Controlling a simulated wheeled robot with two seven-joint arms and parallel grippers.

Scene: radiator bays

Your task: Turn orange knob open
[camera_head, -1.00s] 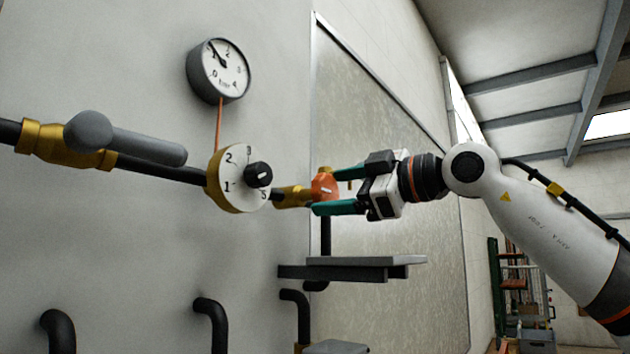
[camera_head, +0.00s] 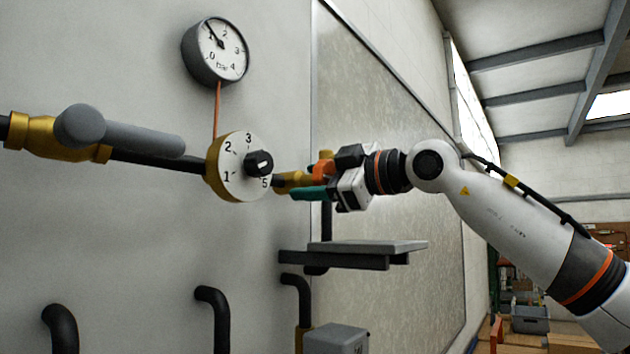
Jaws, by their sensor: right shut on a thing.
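The orange knob (camera_head: 323,171) sits on the brass valve fitting (camera_head: 291,180) at the right end of the pipe. Only part of it shows; my right gripper covers the rest. My right gripper (camera_head: 316,182) comes in from the right and is shut on the orange knob. Its lower teal finger runs along the knob's lower side; the upper finger is mostly hidden. My left gripper is not in view.
The numbered dial (camera_head: 243,167) is close left of the orange knob. A pressure gauge (camera_head: 216,52) is above, and a grey lever (camera_head: 120,130) is at the left. A grey shelf (camera_head: 365,247) juts out below my right gripper.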

